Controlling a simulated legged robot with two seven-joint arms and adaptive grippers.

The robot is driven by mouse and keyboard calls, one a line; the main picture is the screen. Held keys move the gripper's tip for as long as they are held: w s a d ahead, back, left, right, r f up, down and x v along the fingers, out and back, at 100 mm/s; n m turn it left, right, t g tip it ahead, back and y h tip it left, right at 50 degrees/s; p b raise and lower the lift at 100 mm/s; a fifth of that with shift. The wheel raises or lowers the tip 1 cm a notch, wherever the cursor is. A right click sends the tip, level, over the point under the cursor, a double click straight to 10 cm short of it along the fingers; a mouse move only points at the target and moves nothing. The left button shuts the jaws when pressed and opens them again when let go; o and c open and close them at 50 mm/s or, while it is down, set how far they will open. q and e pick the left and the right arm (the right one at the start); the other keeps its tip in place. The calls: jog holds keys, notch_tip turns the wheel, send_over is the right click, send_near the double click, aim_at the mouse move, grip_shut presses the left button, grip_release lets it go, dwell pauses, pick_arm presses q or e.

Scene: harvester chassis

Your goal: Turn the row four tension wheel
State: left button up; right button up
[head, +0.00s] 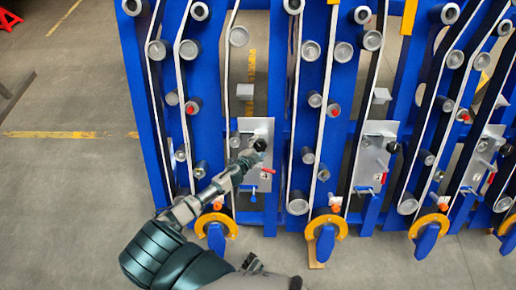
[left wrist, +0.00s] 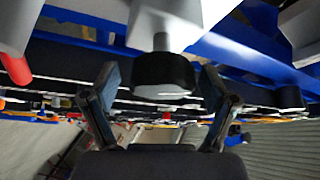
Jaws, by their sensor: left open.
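The row four tension wheel is a black round knob (head: 260,145) on a grey plate (head: 262,127) that seems to carry a small "4". My left gripper (head: 250,158) reaches up from the lower left to the wheel and partly covers the plate. In the left wrist view the left gripper (left wrist: 160,82) is open, with one finger on each side of the wheel. Whether a finger touches it cannot be told. My right gripper is not in view.
A red handle (head: 268,170) and a blue handle (head: 253,193) stick out of the plate below the wheel. Blue frame bars with rollers and white belts stand on both sides. Similar plates (head: 374,150) stand to the right.

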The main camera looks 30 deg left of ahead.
pick_arm(q)
jog(key=v, duration=1.1)
jog(key=shift+s, duration=0.4)
